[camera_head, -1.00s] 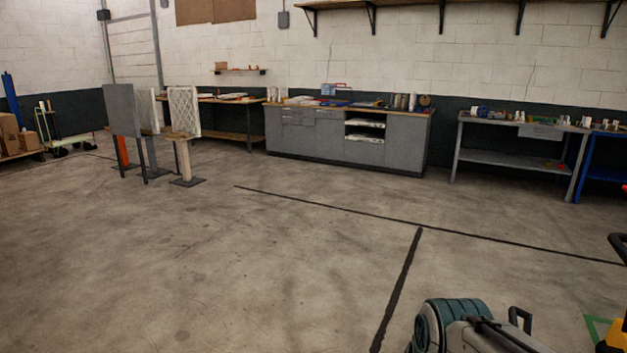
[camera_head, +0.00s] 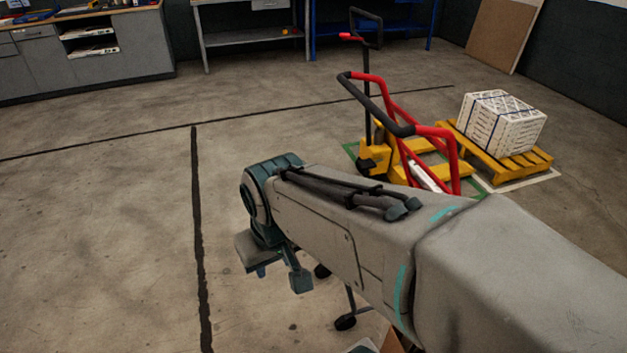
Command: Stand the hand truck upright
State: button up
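The hand truck, a red tube frame (camera_head: 447,138) with a black grip, shows right of centre beyond my arm. Its grip points up and to the left, and the frame looks tilted. Its lower part is hidden behind my arm, so I cannot see what it rests on. My gripper (camera_head: 279,275) hangs at the arm's end, left of the hand truck and apart from it. Its teal fingers look spread, with nothing visible between them.
A yellow pallet jack (camera_head: 376,153) stands behind the hand truck. A yellow pallet (camera_head: 518,167) holds a strapped white stack (camera_head: 503,122). Black casters (camera_head: 345,322) show below my arm; their owner is unclear. The floor to the left is clear. Workbenches line the back wall.

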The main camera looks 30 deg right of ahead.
aim_at(430, 133)
jog(key=z, duration=1.2)
jog(key=k, duration=0.85)
jog(key=u, duration=0.25)
jog(key=i, duration=0.55)
jog(key=z, duration=1.05)
jog(key=k, duration=0.6)
jog(key=u, duration=0.8)
jog(key=i, duration=0.65)
jog(key=u, duration=0.5)
